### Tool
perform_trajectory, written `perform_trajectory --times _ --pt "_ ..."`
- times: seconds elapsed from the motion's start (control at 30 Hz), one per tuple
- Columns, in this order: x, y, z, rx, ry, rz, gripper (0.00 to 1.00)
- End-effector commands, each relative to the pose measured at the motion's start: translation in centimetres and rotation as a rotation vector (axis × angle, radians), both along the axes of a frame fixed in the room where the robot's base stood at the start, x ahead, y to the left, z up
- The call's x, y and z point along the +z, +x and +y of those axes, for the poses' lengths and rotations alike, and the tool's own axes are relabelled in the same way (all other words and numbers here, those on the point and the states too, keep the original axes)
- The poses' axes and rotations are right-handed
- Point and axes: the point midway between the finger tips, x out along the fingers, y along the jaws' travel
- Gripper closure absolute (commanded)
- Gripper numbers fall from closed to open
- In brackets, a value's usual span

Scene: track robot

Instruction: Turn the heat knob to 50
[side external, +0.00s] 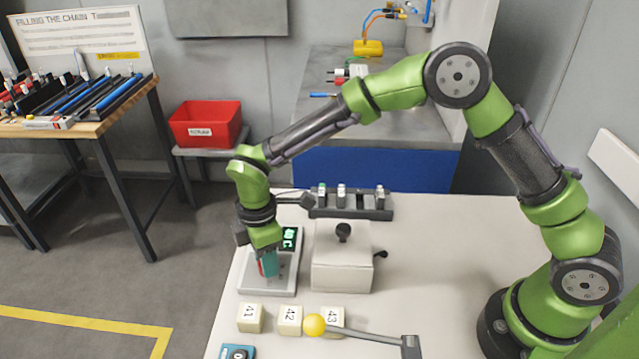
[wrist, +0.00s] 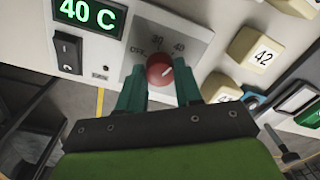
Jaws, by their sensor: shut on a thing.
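The heat knob (wrist: 158,68) is a round red knob with a white pointer line, on a grey dial plate marked OFF, 30 and 40. The green display (wrist: 90,12) beside it reads 40 C. My gripper (wrist: 160,82) is shut on the knob, with a teal finger on either side of it. In the side view, my gripper (side external: 268,265) reaches down onto the heater unit (side external: 284,284), and its fingers hide the knob there. The display (side external: 289,239) shows just right of my gripper. Any 50 mark on the dial is hidden or unreadable.
A white box (side external: 342,270) with a black knob stands close to the right of the heater. Numbered blocks (side external: 250,318) and a yellow ball (side external: 314,325) on a rod lie in front. A dark rack with small bottles (side external: 350,205) stands behind.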

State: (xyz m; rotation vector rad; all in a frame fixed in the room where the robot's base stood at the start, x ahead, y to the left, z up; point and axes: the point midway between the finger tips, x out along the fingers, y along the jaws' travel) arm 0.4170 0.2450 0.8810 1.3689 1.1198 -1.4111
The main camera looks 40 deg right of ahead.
Motion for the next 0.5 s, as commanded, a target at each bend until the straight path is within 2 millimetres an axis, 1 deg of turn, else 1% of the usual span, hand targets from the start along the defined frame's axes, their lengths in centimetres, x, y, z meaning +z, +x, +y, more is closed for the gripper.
perform_trajectory --times 0.27,0.5 --pt "0.05 0.00 0.02 -0.026 0.000 0.000 0.96" --pt "0.03 -0.04 -0.03 -0.144 0.000 0.001 0.96"
